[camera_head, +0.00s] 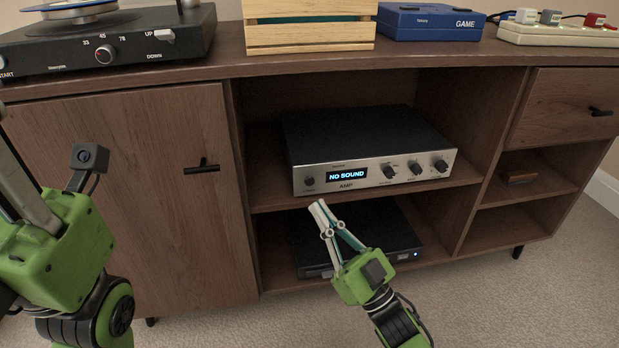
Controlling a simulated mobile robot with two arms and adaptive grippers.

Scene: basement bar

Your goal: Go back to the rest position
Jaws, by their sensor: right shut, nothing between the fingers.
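My right gripper (319,206) is shut and empty. It points up and a little left, in front of the lower middle shelf of the wooden cabinet (130,180). Its fingertips show just below the silver front of the amp (372,176), whose display reads "NO SOUND"; I cannot tell how far apart they are. It partly hides a black device (400,240) with a small blue light on the lower shelf. My left arm comes in at the left edge, with its green gripper body in view. Its fingertips are not clearly seen, so its opening is unclear.
The cabinet top holds a turntable (110,38), a wooden crate (310,38), a blue game console (430,22) and a pale switch box (560,32). A door with a black handle (202,168) is closed at left. Carpet (500,300) in front at right is clear.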

